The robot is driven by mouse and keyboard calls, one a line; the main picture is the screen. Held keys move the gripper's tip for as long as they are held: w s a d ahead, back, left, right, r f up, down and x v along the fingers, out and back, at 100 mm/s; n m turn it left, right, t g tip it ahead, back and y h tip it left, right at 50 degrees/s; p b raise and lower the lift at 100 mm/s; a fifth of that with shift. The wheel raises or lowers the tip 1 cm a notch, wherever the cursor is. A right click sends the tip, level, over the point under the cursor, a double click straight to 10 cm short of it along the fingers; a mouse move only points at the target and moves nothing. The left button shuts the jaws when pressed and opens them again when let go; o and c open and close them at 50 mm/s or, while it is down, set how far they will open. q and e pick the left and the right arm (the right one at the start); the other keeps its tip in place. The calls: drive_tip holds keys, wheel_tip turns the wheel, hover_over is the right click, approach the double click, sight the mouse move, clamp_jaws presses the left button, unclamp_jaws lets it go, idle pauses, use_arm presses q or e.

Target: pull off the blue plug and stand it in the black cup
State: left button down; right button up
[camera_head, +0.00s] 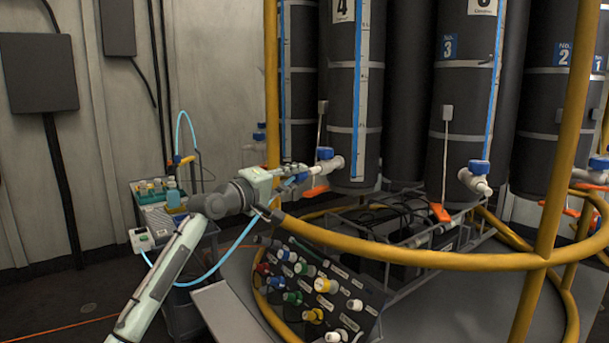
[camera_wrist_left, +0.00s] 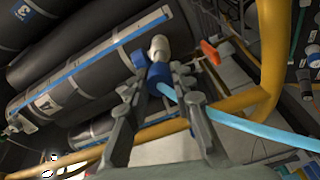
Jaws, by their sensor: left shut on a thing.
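My left gripper (camera_head: 303,174) reaches in from the left to a white spout (camera_head: 329,165) with a blue valve handle (camera_head: 325,153) on a dark cylinder. In the left wrist view its two fingers (camera_wrist_left: 160,88) are shut on the blue plug (camera_wrist_left: 159,77). The plug sits at the mouth of the white spout (camera_wrist_left: 159,47); I cannot tell whether it is still seated on it. A light blue hose (camera_wrist_left: 235,121) runs away from the plug. I cannot make out the black cup for certain. My right gripper is not in view.
A yellow rail (camera_head: 420,259) curves in front of the cylinders, just below my gripper. A panel of coloured connectors (camera_head: 320,293) stands below it. A small cart (camera_head: 190,230) with bottles is at the left. An orange lever (camera_head: 440,212) hangs right of the spout.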

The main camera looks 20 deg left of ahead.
sight(294, 177)
use_arm(q)
drive_tip(key=shift+v, duration=2)
